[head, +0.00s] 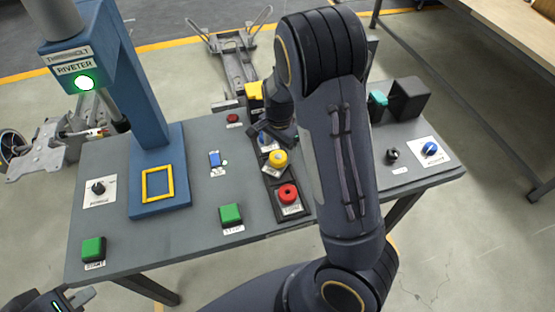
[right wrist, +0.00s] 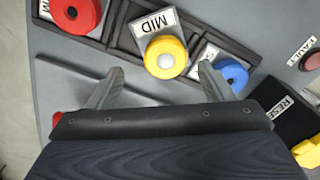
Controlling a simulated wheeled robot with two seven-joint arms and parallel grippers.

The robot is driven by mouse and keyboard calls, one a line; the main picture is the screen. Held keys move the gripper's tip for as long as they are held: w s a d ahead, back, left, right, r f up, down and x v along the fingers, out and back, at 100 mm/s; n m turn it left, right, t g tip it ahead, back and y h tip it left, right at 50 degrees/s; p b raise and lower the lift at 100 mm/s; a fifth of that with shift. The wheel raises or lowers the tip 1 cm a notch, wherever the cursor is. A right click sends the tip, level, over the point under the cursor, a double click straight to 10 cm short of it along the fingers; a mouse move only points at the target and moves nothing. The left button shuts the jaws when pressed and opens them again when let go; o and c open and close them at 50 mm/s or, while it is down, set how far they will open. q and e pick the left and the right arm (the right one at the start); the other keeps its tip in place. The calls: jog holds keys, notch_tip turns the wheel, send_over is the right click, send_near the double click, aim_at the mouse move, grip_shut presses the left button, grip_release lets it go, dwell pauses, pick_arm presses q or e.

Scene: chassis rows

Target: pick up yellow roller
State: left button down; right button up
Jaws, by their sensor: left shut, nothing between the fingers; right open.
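The yellow roller (head: 278,158) sits in the middle slot of a black rack on the grey table, between a red roller (head: 288,193) and a blue roller (head: 264,141). In the right wrist view the yellow roller (right wrist: 165,57), with a pale centre, lies just beyond and between the open fingertips of my right gripper (right wrist: 160,72), beside a "MID" label. The red roller (right wrist: 76,12) is left and the blue roller (right wrist: 233,72) right. My right gripper (head: 270,135) is empty over the rack's far end. My left gripper (head: 75,298) is shut and empty at the bottom left.
A blue riveter press (head: 150,90) with a lit green lamp stands on the left. Green buttons (head: 231,214) (head: 93,248) and a blue switch (head: 214,158) are on the table. A black box (head: 408,98) and a blue knob (head: 430,148) are at the right. My right arm covers the table's middle.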

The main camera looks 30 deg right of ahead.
aim_at(277, 157)
jog(key=f, duration=0.5)
jog(key=shift+w+a+p, duration=0.15)
jog(key=shift+w+p, duration=0.15)
jog(key=shift+c, duration=0.4)
jog(key=c, duration=0.9)
